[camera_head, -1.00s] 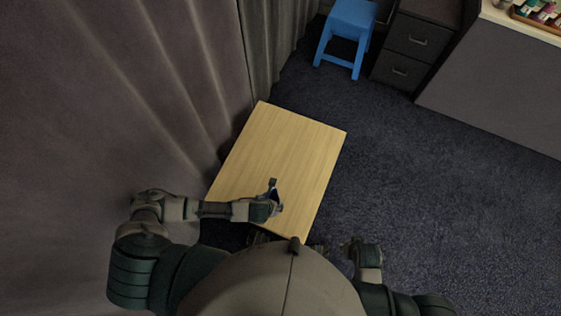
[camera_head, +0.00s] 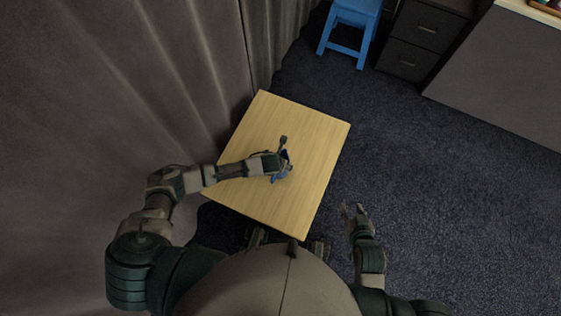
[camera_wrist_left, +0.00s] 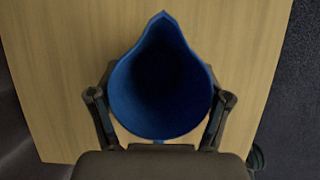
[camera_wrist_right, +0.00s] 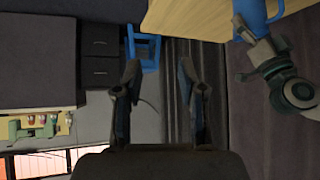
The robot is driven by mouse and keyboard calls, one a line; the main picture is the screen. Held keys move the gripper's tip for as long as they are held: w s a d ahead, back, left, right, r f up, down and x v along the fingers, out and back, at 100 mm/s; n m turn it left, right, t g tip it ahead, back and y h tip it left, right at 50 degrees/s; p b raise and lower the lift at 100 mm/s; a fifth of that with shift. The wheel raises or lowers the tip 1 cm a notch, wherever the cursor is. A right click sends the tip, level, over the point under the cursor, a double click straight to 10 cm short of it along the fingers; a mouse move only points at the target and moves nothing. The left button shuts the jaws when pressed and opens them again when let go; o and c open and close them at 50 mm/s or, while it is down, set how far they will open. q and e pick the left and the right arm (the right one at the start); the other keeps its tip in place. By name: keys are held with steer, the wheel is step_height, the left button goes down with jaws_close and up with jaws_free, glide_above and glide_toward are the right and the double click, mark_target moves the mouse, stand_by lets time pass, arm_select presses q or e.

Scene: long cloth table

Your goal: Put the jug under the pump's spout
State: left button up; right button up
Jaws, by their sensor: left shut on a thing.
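The blue jug (camera_head: 285,157) is in my left gripper (camera_head: 283,160), above the wooden table. In the left wrist view I look down into the open mouth of the jug (camera_wrist_left: 160,90), its pointed lip facing away from the palm. The fingers of my left gripper (camera_wrist_left: 160,100) close on both sides of it. The jug (camera_wrist_right: 257,14) also shows in the right wrist view. My right gripper (camera_head: 352,211) is open and empty beside the table's right edge; its spread fingers show in its own wrist view (camera_wrist_right: 160,90). I cannot make out a pump.
The wooden table (camera_head: 300,120) is otherwise bare. A blue stool (camera_head: 350,25) and dark drawers (camera_head: 412,45) stand at the back. A counter (camera_head: 500,75) is at the right. A curtain (camera_head: 170,80) hangs along the left. Carpet to the right is clear.

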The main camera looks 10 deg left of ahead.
arm_select(q)
steer(key=shift+f, duration=0.45)
steer(key=shift+r, duration=0.1)
arm_select(e)
steer(key=shift+w+a+r+t, duration=0.2)
steer(key=shift+w+r+t, duration=0.1)
steer(key=shift+w, duration=0.15)
arm_select(q)
steer(key=o, duration=1.1)
steer(key=shift+o, duration=0.2)
arm_select(e)
steer(key=shift+w, duration=0.1)
arm_select(q)
steer(key=shift+r, duration=0.25)
steer(key=p+v, duration=0.4)
steer(key=v, duration=0.6)
steer(key=shift+s+a+r, duration=0.1)
steer(key=shift+r, duration=0.15)
steer(key=shift+s+r, duration=0.3)
steer(key=shift+r, duration=0.1)
arm_select(e)
steer(key=s+d+f+g+h, duration=0.1)
steer(key=s+d+f+g, duration=0.1)
steer(key=s, duration=0.4)
steer(key=s+d+f+g, duration=0.2)
steer(key=s+f+g, duration=0.1)
steer(key=s+g, duration=0.2)
steer(key=shift+s+f+h, duration=0.25)
steer(key=shift+s+h, duration=0.1)
steer(key=shift+h, duration=0.05)
